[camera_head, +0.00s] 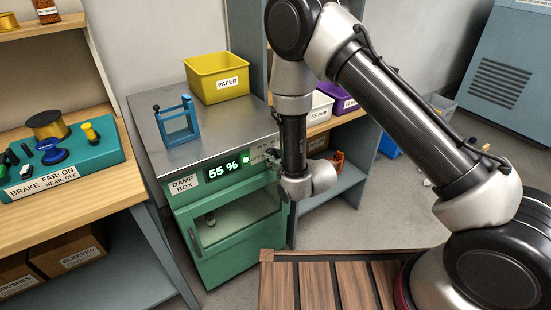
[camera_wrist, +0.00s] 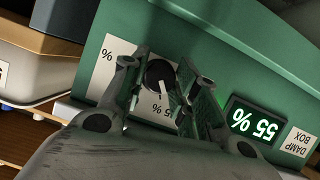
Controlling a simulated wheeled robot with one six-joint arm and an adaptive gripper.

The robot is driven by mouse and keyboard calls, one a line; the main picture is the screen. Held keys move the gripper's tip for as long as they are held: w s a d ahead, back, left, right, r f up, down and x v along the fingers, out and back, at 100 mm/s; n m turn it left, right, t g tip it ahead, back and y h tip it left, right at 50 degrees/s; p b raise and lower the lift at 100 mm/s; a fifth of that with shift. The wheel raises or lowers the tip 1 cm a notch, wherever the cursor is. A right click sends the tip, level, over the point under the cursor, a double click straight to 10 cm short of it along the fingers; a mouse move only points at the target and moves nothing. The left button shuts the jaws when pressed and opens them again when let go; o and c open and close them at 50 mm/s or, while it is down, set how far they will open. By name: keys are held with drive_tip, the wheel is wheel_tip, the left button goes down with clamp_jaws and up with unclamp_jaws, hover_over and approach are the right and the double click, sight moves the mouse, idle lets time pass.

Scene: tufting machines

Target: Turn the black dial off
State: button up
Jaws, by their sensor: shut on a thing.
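The black dial (camera_wrist: 160,73) is on a white label on the green front of the damp box (camera_head: 220,225). In the wrist view, its white mark points toward the lower edge of the picture. My gripper (camera_wrist: 160,83) has one finger on each side of the dial and is shut on it.
A yellow PAPER bin (camera_head: 217,82) and a blue frame (camera_head: 176,122) stand on the box's metal top. A wooden bench (camera_head: 75,205) with a teal brake panel (camera_head: 70,170) is at left. A shelf with bins (camera_head: 318,108) is behind my arm.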

drive_tip(key=n+t+h, duration=0.1)
drive_tip(key=n, duration=0.2)
drive_tip(key=n+t+h, duration=0.2)
drive_tip(key=n, duration=0.2)
drive_tip(key=shift+a+t, duration=0.2)
drive_tip(key=shift+t, duration=0.1)
drive_tip(key=shift+n, duration=0.3)
idle(0.4)
drive_tip(key=o, duration=1)
drive_tip(key=shift+f, duration=0.1)
drive_tip(key=v, duration=0.7)
drive_tip(key=shift+s, duration=0.35)
